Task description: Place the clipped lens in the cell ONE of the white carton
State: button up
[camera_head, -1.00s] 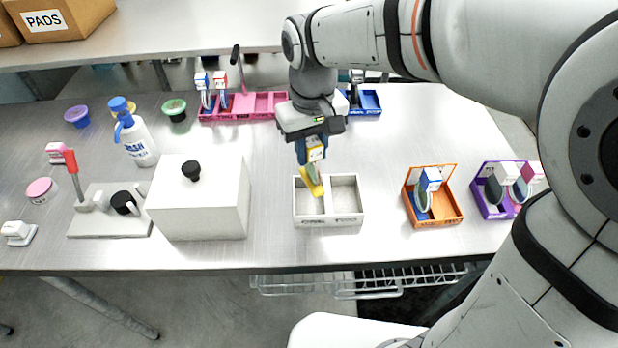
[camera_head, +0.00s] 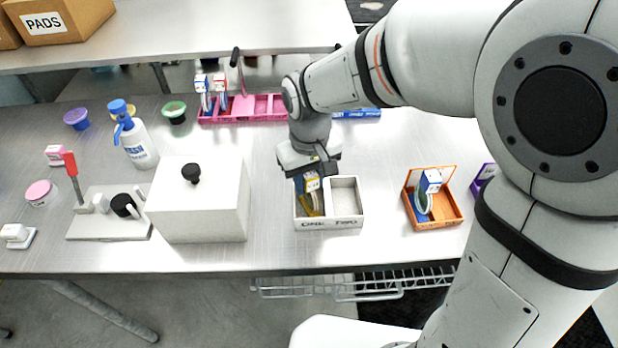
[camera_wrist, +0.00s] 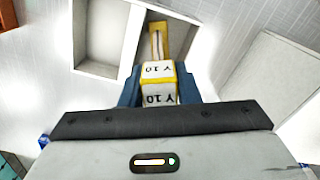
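The white carton (camera_head: 329,224) has two cells, with ONE printed on the front of its left cell and TWO on the right. The clipped lens (camera_head: 311,185) has a yellow clip with a white tag; it is down in the left cell, ONE. In the wrist view, the tag of the clipped lens (camera_wrist: 158,86) reads "Y 10" and sits between the blue fingers. My gripper (camera_head: 308,183) is above cell ONE and shut on the tag. The lens disc is mostly hidden. The carton (camera_wrist: 133,42) also shows in the wrist view; its other cell is empty.
A white box with a black knob (camera_head: 198,205) stands close left of the carton. An orange tray (camera_head: 447,215) is to the right. A pink tray (camera_head: 262,113) lies behind. The bench between carton and orange tray is clear.

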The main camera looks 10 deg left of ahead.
jog(key=o, duration=0.4)
notch_tip(320, 180, up, 12)
jog(key=s+d+f+m+t, duration=0.1)
jog(key=s+d+m, duration=0.1)
jog(key=d, duration=0.5)
jog(key=s+d+f+m+t, duration=0.1)
jog(key=s+d+f+m, duration=0.1)
jog(key=d, duration=0.6)
jog(key=s+d+f+m+t, duration=0.1)
jog(key=s+d+f+m, duration=0.1)
jog(key=d, duration=0.6)
jog(key=shift+s+d+m, duration=0.25)
jog(key=shift+s+m, duration=0.35)
jog(key=shift+s, duration=0.35)
jog(key=shift+r, duration=0.1)
